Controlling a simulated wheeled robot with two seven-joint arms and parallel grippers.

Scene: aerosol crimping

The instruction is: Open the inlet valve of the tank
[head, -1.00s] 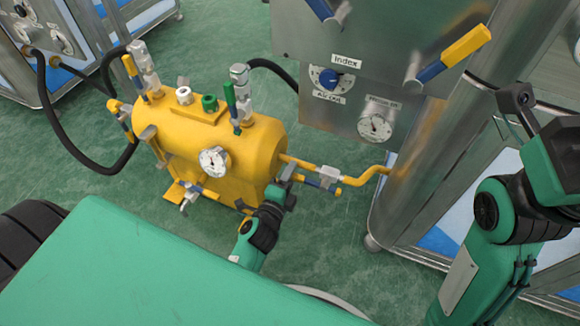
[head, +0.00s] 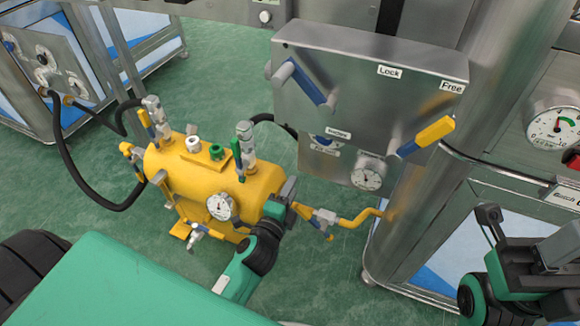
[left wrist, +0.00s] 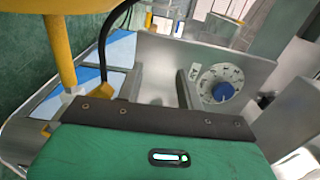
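The yellow tank (head: 250,186) stands on the floor left of centre in the head view. Which one is the inlet is not labelled. A yellow pipe (head: 350,222) with a small valve (head: 324,217) leaves its right end. My left gripper (head: 285,192) is by the tank's right end, apart from the top valves; its finger gap is unclear. My right gripper (head: 490,218) is at the lower right, far from the tank, its opening unclear.
A blue Index knob shows in the left wrist view (left wrist: 222,92). A black hose (head: 72,175) loops left of the tank. Green floor (head: 310,275) is clear in front.

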